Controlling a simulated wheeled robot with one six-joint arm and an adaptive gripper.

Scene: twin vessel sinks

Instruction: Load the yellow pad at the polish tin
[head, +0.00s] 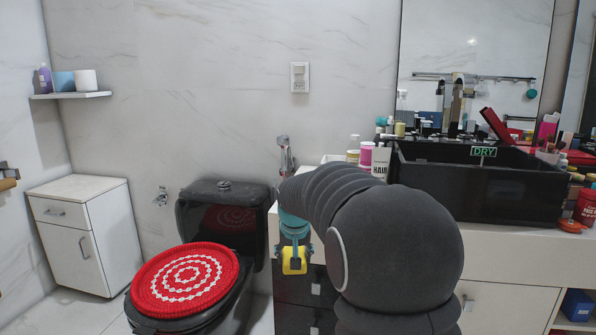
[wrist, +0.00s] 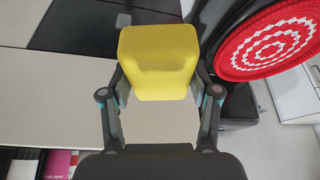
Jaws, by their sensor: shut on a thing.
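My gripper (head: 293,246) hangs beside the counter's left end, to the right of the toilet. It is shut on the yellow pad (head: 293,267), which sits at the gripper's lower end. In the wrist view the yellow pad (wrist: 159,62) is held between the two fingers of my gripper (wrist: 160,92). The pad looks plain yellow on the face that shows. I cannot make out which item is the polish tin; my arm hides part of the counter.
A black vessel sink (head: 440,197) marked DRY stands on the white counter (head: 505,236), with bottles and jars around it. The toilet has a red and white round cover (head: 185,283). A white cabinet (head: 85,232) stands at the left. The space above the toilet is free.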

